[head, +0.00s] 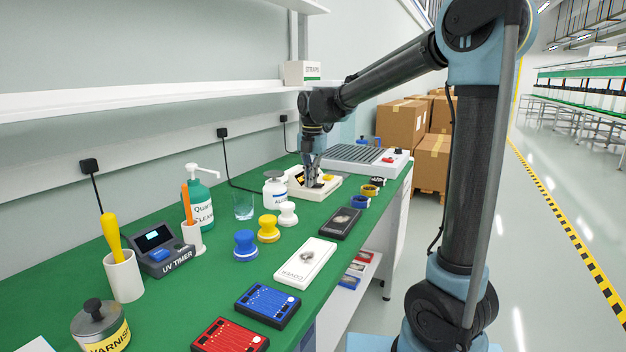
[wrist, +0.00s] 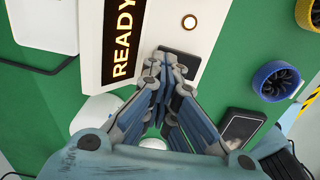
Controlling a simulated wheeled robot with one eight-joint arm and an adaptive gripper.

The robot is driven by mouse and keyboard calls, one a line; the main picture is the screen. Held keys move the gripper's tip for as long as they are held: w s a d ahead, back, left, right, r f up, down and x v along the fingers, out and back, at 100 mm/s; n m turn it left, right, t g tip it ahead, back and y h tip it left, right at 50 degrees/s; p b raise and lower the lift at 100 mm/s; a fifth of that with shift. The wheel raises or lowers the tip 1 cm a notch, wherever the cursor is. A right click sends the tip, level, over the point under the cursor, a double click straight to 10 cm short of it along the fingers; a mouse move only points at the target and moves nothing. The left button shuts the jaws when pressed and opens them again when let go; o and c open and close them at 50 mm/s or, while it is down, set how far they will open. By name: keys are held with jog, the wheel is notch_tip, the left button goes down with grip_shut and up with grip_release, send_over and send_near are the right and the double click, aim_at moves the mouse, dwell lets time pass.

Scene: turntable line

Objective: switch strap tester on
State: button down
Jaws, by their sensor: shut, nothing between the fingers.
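The strap tester, by its place and look, is a white device (head: 325,190) towards the far end of the green bench; no name is readable on it. In the wrist view its white top (wrist: 215,18) carries a black display (wrist: 122,40) with lit amber letters READY. A small round lamp (wrist: 189,21) glows pale with an orange rim. A dark switch plate (wrist: 184,62) lies beside the display, partly covered by my fingertips. My gripper (head: 310,185) is shut and empty, pointing down over the tester; in the wrist view its tips (wrist: 165,62) overlap the switch plate. Contact cannot be told.
A grey roller unit (head: 355,158) lies behind. A dark phone-like tray (head: 340,223) and blue and yellow rings (head: 370,190) lie close by at the right.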

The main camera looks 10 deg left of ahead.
jog(key=shift+s+a+f, duration=0.1)
jog(key=shift+s+f, duration=0.05)
jog(key=shift+f, duration=0.05)
jog(key=shift+d, duration=0.6)
jog(key=shift+d+r, duration=0.15)
jog(key=shift+r, duration=0.05)
notch_tip(320, 180, up, 12)
jog(key=a, duration=0.3)
jog(key=s+d+f+m, duration=0.25)
jog(key=d+m, duration=0.45)
jog(key=d, duration=0.6)
jog(key=s+d+f+m+t, duration=0.1)
jog(key=s+d+f+m, duration=0.5)
jog(key=d+m, duration=0.25)
jog(key=s+d+f+m, duration=0.7)
jog(key=d, duration=0.2)
jog(key=s+d+f+m+t, duration=0.1)
jog(key=s+d+f+m, duration=0.4)
jog(key=s+f+m, duration=0.4)
notch_tip(320, 180, down, 3)
jog(key=shift+f, duration=0.1)
